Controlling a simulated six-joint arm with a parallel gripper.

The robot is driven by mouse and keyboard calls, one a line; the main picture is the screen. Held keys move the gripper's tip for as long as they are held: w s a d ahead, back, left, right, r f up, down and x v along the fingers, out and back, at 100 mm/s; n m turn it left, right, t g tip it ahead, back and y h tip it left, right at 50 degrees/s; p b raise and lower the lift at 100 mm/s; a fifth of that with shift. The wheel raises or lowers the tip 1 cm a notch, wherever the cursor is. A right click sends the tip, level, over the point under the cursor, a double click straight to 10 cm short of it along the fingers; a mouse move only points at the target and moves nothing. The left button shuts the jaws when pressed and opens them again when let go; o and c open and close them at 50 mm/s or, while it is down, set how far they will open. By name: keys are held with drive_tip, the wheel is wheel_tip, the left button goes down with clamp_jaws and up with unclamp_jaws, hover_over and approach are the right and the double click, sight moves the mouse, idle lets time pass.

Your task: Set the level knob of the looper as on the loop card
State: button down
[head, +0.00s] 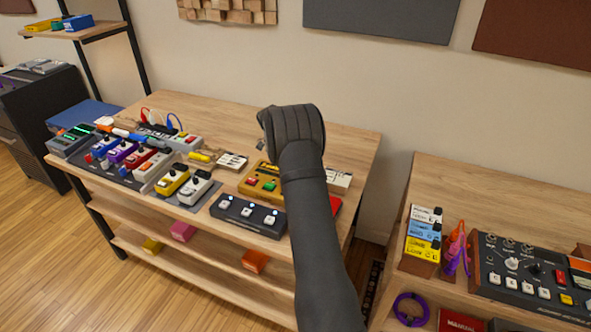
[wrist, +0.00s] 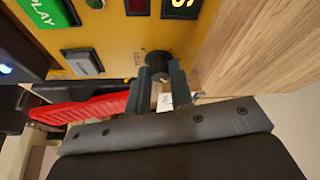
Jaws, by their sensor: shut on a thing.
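The looper is a yellow box (head: 256,189) with green and red buttons, near the front of the wooden bench. In the wrist view its yellow face (wrist: 103,48) fills the top, with a green PLAY button (wrist: 45,12) and a grey button (wrist: 82,62). A dark round knob (wrist: 158,58) stands near the face's edge. My gripper (wrist: 161,74) is shut on this knob, one finger on each side. The knob's pointer and scale cannot be read. A white card (head: 338,181) lies right of the looper, partly behind my arm; its writing is too small to read.
A black footswitch (head: 247,216) stands in front of the looper. Several coloured pedals (head: 140,160) crowd the bench's left. Another small card (head: 232,160) lies behind. A red object (wrist: 85,110) sits close by my gripper. The bench's back right (head: 355,145) is bare.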

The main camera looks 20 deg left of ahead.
drive_tip(key=c, duration=1.3)
unclamp_jaws()
drive_tip(key=v, duration=1.7)
drive_tip(key=shift+r, duration=0.15)
drive_tip(key=x, duration=1.7)
